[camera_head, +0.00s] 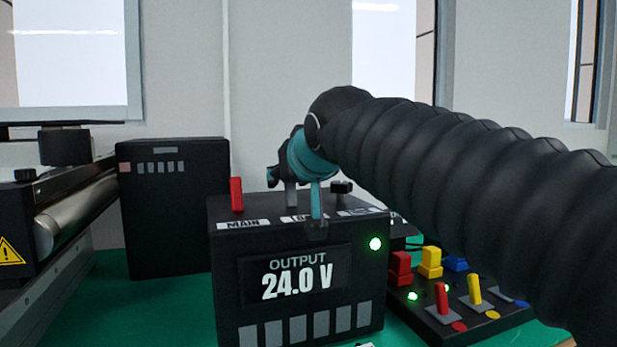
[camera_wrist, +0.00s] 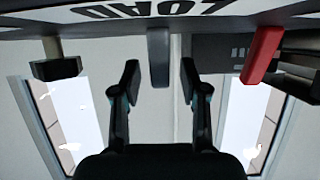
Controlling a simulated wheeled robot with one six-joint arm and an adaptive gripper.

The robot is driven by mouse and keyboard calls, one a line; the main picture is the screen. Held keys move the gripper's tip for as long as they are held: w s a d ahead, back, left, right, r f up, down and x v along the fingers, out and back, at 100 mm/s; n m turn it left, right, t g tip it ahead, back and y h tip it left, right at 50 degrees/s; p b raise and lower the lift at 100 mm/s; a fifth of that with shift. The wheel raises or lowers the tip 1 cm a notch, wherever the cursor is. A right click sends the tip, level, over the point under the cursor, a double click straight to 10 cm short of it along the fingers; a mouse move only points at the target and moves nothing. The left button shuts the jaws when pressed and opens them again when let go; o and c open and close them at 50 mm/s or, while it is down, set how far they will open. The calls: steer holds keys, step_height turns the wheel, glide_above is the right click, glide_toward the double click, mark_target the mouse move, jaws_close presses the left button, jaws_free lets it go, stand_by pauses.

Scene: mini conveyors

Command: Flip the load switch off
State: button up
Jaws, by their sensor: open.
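The power supply box (camera_head: 224,290) stands on the green table, its display reading OUTPUT 24.0 V. The load switch is a grey lever (camera_head: 291,196) on top, behind a LOAD label (camera_head: 296,219) partly hidden by my gripper. In the wrist view, which is upside down, the lever (camera_wrist: 158,55) stands between my two fingers. My gripper (camera_head: 305,206) is open over the box top, with a visible gap on each side of the lever in the wrist view (camera_wrist: 159,82). Neither finger appears to touch it.
The red MAIN switch (camera_head: 237,194) is left of the lever and a black knob (camera_head: 341,188) right. A green lamp (camera_head: 376,244) is lit. A panel with coloured switches (camera_head: 430,318) sits right, under my arm. A black box (camera_head: 175,230) and a conveyor (camera_head: 75,220) stand left.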

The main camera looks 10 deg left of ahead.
jaws_close()
steer(key=b, duration=0.2)
steer(key=t+b, duration=0.1)
steer(key=shift+s+d+f+y+b, duration=0.1)
steer(key=shift+s+f+y+b, duration=0.1)
steer(key=shift+f+y+b, duration=0.15)
steer(key=t+b, duration=0.1)
steer(key=b, duration=0.2)
steer(key=shift+s+d+y+b, duration=0.15)
steer(key=shift+s+y+b, duration=0.1)
steer(key=shift+b, duration=0.1)
steer(key=shift+r+t+b, duration=0.25)
steer(key=shift+t+b, duration=0.05)
steer(key=shift+b, duration=0.5)
steer(key=shift+r, duration=0.1)
jaws_free()
